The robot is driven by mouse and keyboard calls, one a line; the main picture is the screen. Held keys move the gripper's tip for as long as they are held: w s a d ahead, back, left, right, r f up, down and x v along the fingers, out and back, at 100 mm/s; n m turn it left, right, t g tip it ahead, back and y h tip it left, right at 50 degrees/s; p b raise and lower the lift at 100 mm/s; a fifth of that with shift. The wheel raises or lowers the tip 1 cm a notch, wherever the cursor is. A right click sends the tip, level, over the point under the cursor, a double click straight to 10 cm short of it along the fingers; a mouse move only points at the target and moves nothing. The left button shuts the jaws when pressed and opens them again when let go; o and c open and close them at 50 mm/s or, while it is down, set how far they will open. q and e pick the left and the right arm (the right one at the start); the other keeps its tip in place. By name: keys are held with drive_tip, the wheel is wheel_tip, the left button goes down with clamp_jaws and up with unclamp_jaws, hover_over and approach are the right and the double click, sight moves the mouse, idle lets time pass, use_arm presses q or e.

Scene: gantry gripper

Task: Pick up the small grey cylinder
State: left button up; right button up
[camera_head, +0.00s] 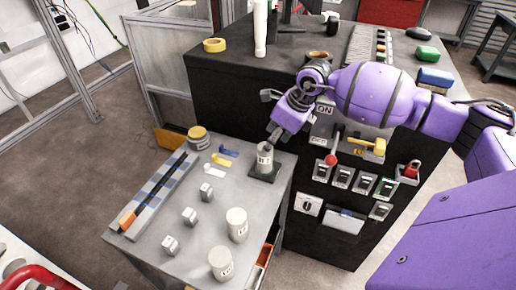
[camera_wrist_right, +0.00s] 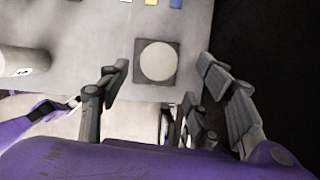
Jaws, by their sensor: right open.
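A small grey cylinder (camera_head: 265,158) with a dark label stands upright on a dark square pad (camera_head: 262,178) at the grey table's far right corner. In the right wrist view its round pale top (camera_wrist_right: 158,61) shows from above, with the pad's dark rim (camera_wrist_right: 140,92) around it. My right gripper (camera_head: 273,133) is just above the cylinder in the head view. In the wrist view the right gripper (camera_wrist_right: 162,72) is open, with one finger on each side of the cylinder in the picture and nothing held.
Two pale cylinders (camera_head: 236,224) (camera_head: 221,263) stand at the table's near right. A tall black cabinet (camera_head: 232,105) with switches stands close behind and to the right.

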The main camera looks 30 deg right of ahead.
sight(265, 158)
drive_tip(key=shift+w+a+f, duration=0.15)
drive_tip(key=shift+f, duration=0.35)
drive_tip(key=shift+s+x, duration=0.25)
drive_tip(key=shift+x, duration=0.95)
drive_tip(key=x, duration=0.3)
drive_tip(key=shift+w+a+f+p, duration=0.1)
drive_tip(key=shift+a+f+p, duration=0.05)
drive_tip(key=shift+f+p, duration=0.2)
drive_tip(key=shift+f, duration=0.2)
use_arm(q)
drive_tip(key=shift+s, duration=0.9)
drive_tip(key=shift+s+a, duration=0.1)
drive_tip(key=shift+a, duration=0.05)
use_arm(e)
drive_tip(key=shift+r, duration=0.1)
clamp_jaws()
